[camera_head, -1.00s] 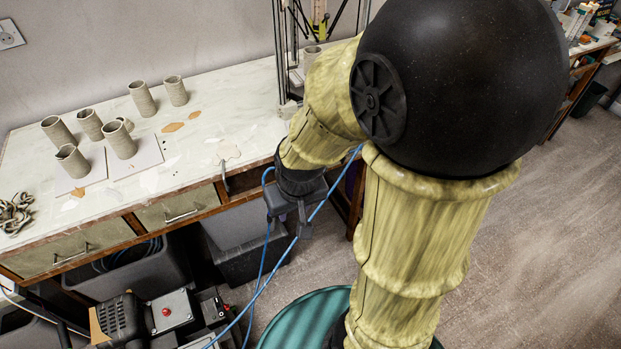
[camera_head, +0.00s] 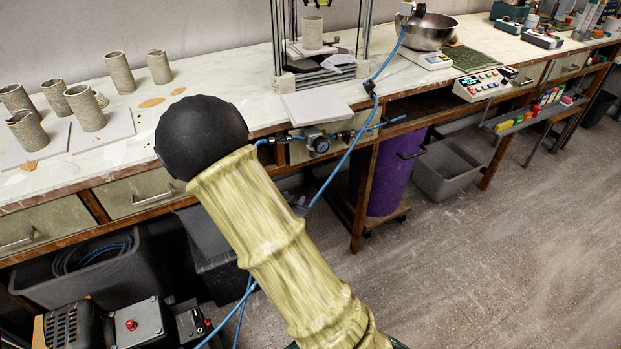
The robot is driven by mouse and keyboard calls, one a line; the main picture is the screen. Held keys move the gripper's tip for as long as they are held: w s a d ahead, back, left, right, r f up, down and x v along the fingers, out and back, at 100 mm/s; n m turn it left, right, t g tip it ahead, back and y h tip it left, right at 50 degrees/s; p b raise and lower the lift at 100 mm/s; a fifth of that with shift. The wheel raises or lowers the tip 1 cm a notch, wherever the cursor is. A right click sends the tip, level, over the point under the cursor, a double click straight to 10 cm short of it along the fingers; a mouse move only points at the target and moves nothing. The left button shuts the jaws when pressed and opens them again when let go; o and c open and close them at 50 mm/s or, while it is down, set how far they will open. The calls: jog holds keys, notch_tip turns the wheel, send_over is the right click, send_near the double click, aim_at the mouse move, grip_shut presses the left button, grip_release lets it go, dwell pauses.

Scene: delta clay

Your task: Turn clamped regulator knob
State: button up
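A small air regulator with a round dark gauge (camera_head: 320,145) sits at the front edge of the bench, just right of the middle of the head view. Blue hoses run to it from both sides. Its knob is too small to make out clearly. My arm's black joint and yellow-green link (camera_head: 275,235) stand in front of the bench, left of and below the regulator. My gripper cannot be made out; the rest of my arm seems hidden behind this link.
A blue hose (camera_head: 352,150) hangs from the bench edge and passes behind my arm. A frame-like machine (camera_head: 279,50) and several clay cylinders stand on the bench. A purple bin (camera_head: 385,180) and a grey bin (camera_head: 448,172) stand below. The floor at right is clear.

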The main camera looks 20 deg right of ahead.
aim_at(312, 156)
jog(key=f+t+h+b, duration=0.1)
jog(key=t+h+b, duration=0.1)
jog(key=b, duration=0.1)
jog(key=s+f+t+h+b, duration=0.1)
jog(key=t+h+b, duration=0.1)
jog(key=b, duration=0.1)
jog(key=f+t+h+b, duration=0.2)
jog(key=h+b, duration=0.1)
jog(key=shift+s+a+b, duration=0.2)
jog(key=shift+a+b, duration=0.2)
jog(key=b+x, duration=0.1)
jog(key=x, duration=1.5)
jog(key=shift+d+f, duration=0.1)
jog(key=shift+d, duration=0.05)
jog(key=shift+w+d+r+b, duration=0.25)
jog(key=shift+w+b, duration=0.05)
jog(key=shift+w, duration=0.2)
jog(key=shift+s, duration=0.1)
